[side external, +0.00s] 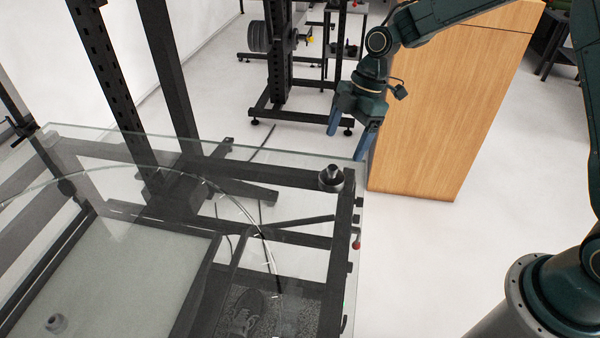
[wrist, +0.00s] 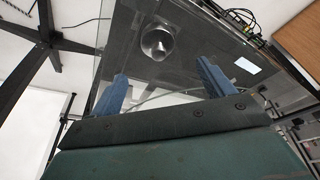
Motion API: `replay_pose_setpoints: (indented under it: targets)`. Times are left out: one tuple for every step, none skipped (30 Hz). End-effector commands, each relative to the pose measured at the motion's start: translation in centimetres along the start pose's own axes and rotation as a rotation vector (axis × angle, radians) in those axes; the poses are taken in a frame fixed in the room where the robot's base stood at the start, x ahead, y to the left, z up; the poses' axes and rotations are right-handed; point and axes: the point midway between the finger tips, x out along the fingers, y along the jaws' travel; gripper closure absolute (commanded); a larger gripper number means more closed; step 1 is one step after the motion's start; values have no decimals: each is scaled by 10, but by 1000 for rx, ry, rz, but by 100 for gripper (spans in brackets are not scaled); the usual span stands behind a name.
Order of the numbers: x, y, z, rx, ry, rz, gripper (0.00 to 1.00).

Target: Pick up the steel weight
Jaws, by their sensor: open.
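The steel weight (side external: 331,178) is a small dark metal cylinder with a knob on top. It stands upright on the glass tabletop (side external: 290,165), near the corner closest to the wooden cabinet. In the wrist view the weight (wrist: 157,42) shows as a shiny round shape beyond the fingertips, between their lines. My gripper (side external: 347,143) has two blue fingers, spread apart and empty. It hangs above and behind the weight in the side view, clear of it. The fingers also show in the wrist view (wrist: 163,78).
A wooden cabinet (side external: 450,100) stands close to the right of my gripper. Black metal uprights (side external: 170,70) rise behind and left of the glass. The glass around the weight is clear.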

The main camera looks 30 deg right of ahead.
Motion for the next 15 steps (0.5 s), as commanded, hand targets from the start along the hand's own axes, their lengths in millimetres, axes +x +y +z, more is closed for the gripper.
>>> replay_pose_setpoints:
  targets:
    - [9, 0, 0, 0, 1, -4, 19]
    - [14, -1, 0, 0, 0, -5, 19]
    - [20, -1, 0, 0, 0, -4, 19]
    - [25, -1, 0, 0, 0, -4, 19]
    - [29, -1, 0, 1, -1, -5, 19]
    - [34, 0, 0, 1, 0, -3, 19]
    - [38, 0, 0, 1, 0, -3, 19]
    - [41, 0, 0, 1, 0, -3, 19]
    - [45, 0, 0, 1, 0, -2, 19]
    - [47, 0, 0, 1, 1, -1, 19]
    - [49, 0, 0, 0, 0, -1, 19]
    - [51, 0, 0, 0, 0, -1, 19]
    - [52, 0, 0, 0, 0, -1, 19]
    - [52, 0, 0, 0, 0, 0, 19]
    - [53, 0, 0, 0, 0, 0, 19]
